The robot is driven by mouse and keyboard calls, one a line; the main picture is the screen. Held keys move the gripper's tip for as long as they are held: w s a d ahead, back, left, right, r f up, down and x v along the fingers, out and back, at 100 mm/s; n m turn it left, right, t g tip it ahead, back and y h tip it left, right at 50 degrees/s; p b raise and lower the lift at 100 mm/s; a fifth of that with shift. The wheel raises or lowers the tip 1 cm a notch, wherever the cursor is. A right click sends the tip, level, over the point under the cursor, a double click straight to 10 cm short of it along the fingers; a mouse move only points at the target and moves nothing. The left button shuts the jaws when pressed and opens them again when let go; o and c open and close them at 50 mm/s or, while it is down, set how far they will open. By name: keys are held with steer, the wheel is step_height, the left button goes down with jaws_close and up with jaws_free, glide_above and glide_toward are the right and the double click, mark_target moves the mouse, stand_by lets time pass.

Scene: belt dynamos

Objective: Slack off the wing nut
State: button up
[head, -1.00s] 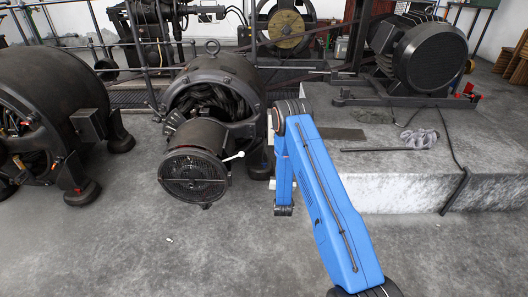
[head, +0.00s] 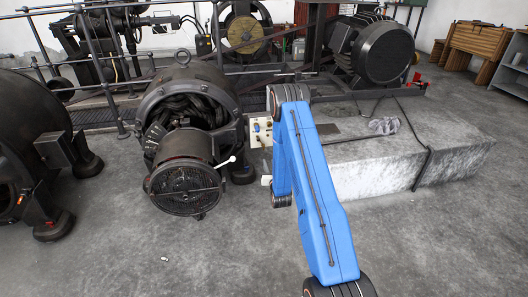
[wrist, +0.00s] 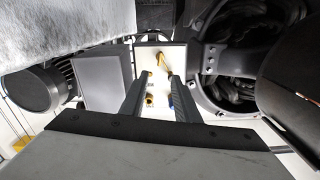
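A pale terminal panel (head: 259,131) stands on the right side of the open dynamo (head: 190,110), with small brass fittings on it. In the wrist view the panel (wrist: 150,108) faces me. A brass piece shaped like a wing nut (wrist: 160,60) sits on its upper part, just beyond my fingertips. A second brass fitting (wrist: 149,100) and a small blue and red one (wrist: 171,101) sit lower. In the head view my blue arm hides the fingers.
A round mesh-fronted part (head: 186,188) with a white-knobbed lever juts from the dynamo.

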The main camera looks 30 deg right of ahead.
mark_target(264, 147)
steer(key=x, duration=1.2)
steer(key=shift+w, duration=0.4)
steer(key=shift+d, duration=0.15)
jaws_close()
